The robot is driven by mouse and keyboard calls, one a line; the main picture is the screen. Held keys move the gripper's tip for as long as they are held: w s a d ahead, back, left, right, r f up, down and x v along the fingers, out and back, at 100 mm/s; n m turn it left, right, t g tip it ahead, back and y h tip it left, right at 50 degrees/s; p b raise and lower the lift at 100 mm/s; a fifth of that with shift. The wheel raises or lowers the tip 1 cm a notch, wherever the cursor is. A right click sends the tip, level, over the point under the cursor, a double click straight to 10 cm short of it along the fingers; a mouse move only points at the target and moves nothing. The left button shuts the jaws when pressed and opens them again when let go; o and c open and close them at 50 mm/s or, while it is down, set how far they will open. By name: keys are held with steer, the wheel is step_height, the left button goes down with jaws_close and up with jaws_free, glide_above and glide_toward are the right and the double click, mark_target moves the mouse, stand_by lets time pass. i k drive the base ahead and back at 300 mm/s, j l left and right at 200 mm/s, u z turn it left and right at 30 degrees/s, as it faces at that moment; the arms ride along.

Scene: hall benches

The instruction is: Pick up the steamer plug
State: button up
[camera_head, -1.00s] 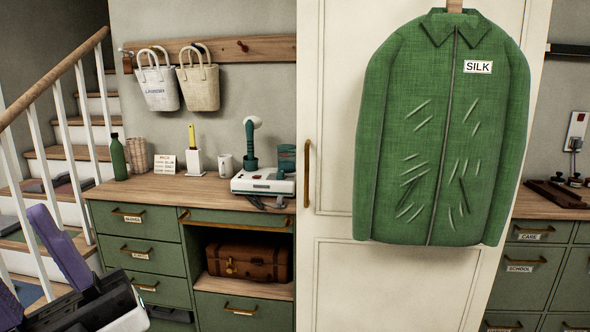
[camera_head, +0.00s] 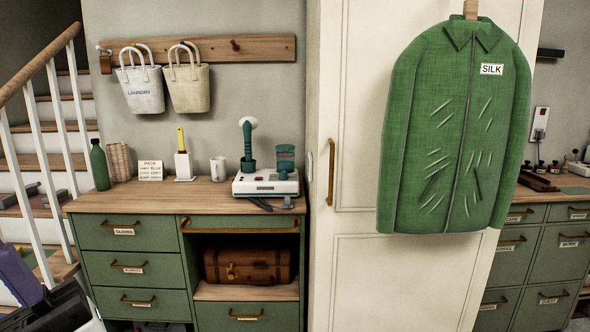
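The steamer (camera_head: 265,184) stands on the wooden top of the left green bench, with a white base, a green upright head and a green tank. A dark cord or plug-like piece (camera_head: 264,204) lies at the base's front edge, reaching the bench's front right; I cannot make out the plug clearly. My gripper (camera_head: 22,282) shows only in part at the lower left corner, with a purple finger and dark body. It is well away from the steamer, low and left of the bench. Whether its fingers are apart is cut off by the frame.
A green bottle (camera_head: 99,165), a card (camera_head: 150,170), a white holder (camera_head: 183,165) and a mug (camera_head: 218,168) stand left of the steamer. A green silk jacket (camera_head: 455,130) hangs on the pale door (camera_head: 345,270). A wall socket (camera_head: 540,124) is above the right bench.

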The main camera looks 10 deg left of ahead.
mark_target(286, 202)
steer(key=j, duration=0.35)
steer(key=k+j, duration=0.15)
steer(key=j, duration=0.55)
steer(key=i+j+z, duration=0.3)
steer(key=i+j, duration=0.15)
steer(key=j, duration=0.15)
steer(key=i+j+z, duration=0.1)
steer(key=j, duration=0.25)
steer(key=i+j+z, duration=0.3)
steer(key=i+j, duration=0.15)
steer(key=j, duration=0.3)
steer(key=i+j+z, duration=0.15)
steer(key=j, duration=0.25)
steer(key=i+j+z, duration=0.1)
steer(key=i+j, duration=0.6)
steer(key=j, duration=0.15)
steer(key=i+j, duration=0.2)
steer(key=i, duration=0.15)
steer(key=z, duration=0.05)
